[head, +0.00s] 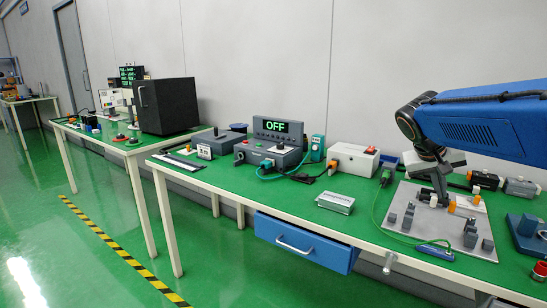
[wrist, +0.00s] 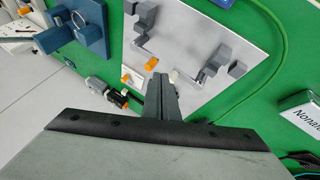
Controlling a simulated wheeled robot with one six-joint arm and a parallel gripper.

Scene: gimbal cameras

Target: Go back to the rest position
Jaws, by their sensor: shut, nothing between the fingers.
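My gripper (head: 437,190) is low over the grey fixture plate (head: 487,212) on the right part of the green bench. In the wrist view my gripper (wrist: 159,82) shows its fingers together, with nothing visible between them. The plate (wrist: 200,55) carries several dark grey blocks and brackets, plus orange and white pieces close to the fingertips. Whether the fingers touch any of these pieces cannot be told.
A white box with an orange plug (head: 354,159), a control box reading OFF (head: 275,145) and a small silver box (head: 335,203) stand left of the plate. A green cable runs beside the plate. A blue drawer (head: 303,244) sticks out below the bench.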

